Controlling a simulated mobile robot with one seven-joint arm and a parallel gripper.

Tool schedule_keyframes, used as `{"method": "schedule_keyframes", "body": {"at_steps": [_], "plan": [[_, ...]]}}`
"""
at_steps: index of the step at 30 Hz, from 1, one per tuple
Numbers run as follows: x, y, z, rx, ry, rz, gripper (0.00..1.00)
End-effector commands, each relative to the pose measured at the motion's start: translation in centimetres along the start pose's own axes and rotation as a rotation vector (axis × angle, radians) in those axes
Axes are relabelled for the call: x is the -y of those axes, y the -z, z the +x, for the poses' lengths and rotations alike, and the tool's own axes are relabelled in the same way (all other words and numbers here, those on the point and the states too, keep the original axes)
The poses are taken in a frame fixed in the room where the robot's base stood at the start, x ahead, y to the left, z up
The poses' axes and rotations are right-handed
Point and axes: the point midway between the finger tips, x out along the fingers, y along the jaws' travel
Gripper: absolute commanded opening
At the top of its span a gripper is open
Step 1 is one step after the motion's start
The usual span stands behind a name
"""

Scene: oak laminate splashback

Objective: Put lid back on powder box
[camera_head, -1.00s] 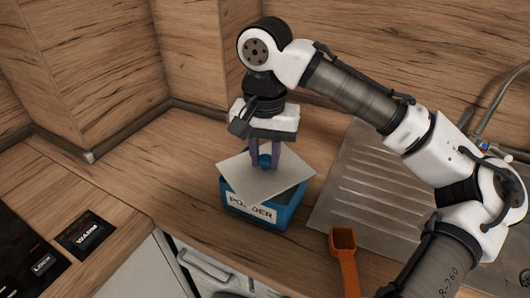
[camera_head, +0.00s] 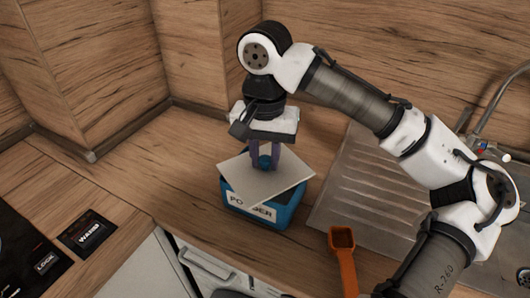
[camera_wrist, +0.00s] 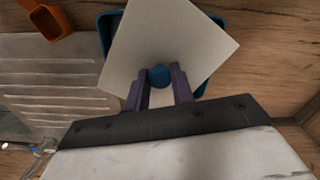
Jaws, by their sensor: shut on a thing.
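The powder box (camera_head: 262,213) is blue with a white label and stands on the wooden counter. The lid (camera_head: 262,187) is a pale grey square plate with a round blue knob (camera_wrist: 159,76). My gripper (camera_head: 264,162) is shut on the knob, its purple fingers on either side of it. The lid is over the box opening and turned relative to the box, so its corners stick out past the rim. In the wrist view, blue box edges (camera_wrist: 106,36) show beside the lid. Whether the lid touches the rim I cannot tell.
An orange scoop (camera_head: 343,258) lies to the right of the box. A steel sink drainer (camera_head: 350,190) is at the right, with a tap behind. A dark hob (camera_head: 25,250) is at the left. Counter left of the box is clear.

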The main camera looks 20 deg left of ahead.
Motion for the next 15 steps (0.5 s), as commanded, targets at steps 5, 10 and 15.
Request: {"method": "schedule_keyframes", "body": {"at_steps": [5, 10, 15], "plan": [[0.01, 0.00, 0.00, 0.000, 0.000, 0.000, 0.02], [0.01, 0.00, 0.03, 0.000, 0.000, 0.000, 0.02], [0.01, 0.00, 0.02, 0.000, 0.000, 0.000, 0.25]]}}
